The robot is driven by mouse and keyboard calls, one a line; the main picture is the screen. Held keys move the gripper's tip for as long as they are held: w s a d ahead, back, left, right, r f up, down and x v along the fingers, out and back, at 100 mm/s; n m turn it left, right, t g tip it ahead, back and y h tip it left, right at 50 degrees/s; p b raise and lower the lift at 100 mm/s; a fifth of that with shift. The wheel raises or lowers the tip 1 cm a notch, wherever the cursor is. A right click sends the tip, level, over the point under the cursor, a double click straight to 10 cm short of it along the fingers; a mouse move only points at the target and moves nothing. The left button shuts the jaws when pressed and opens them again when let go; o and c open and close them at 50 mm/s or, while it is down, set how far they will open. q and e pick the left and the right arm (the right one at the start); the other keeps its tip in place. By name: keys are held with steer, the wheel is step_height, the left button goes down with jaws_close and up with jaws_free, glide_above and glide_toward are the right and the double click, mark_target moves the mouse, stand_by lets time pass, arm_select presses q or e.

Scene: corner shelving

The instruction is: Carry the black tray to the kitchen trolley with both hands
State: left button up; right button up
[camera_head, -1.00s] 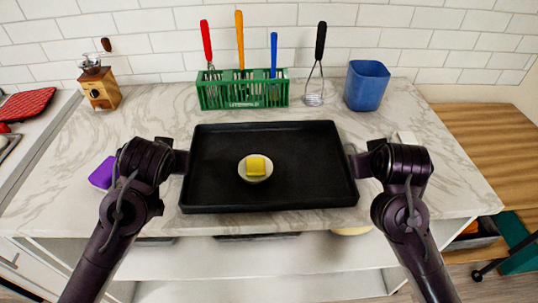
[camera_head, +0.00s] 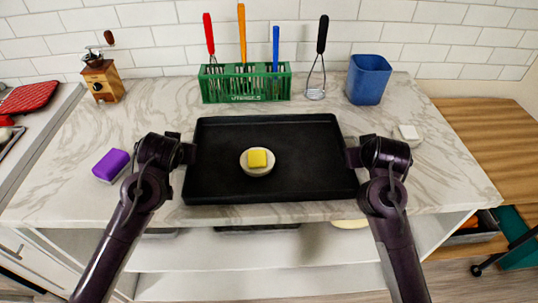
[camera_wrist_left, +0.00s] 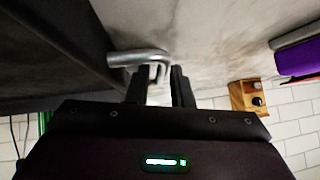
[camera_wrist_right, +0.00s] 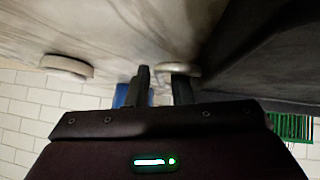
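The black tray (camera_head: 217,180) lies on the marble counter, with a small pale dish (camera_head: 254,170) and a yellow block (camera_head: 257,158) near its middle. My left gripper (camera_head: 188,152) is at the tray's left side. In the left wrist view its fingers (camera_wrist_left: 160,88) stand apart at the silver tray handle (camera_wrist_left: 135,57). My right gripper (camera_head: 352,157) is at the right side. In the right wrist view its fingers (camera_wrist_right: 162,88) stand apart at the other handle (camera_wrist_right: 182,69). I cannot tell whether the fingers touch the handles. No trolley is clearly identifiable.
A green rack of utensils (camera_head: 245,88) and a blue cup (camera_head: 368,80) stand behind the tray. A purple sponge (camera_head: 111,165) lies to the left, a white object (camera_head: 408,133) to the right. A wooden surface (camera_head: 480,135) is beyond the counter's right end.

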arm_select(q)
jaws_close()
arm_select(e)
jaws_close()
arm_select(q)
steer(key=shift+r, duration=0.15)
arm_select(e)
steer(key=shift+r, duration=0.15)
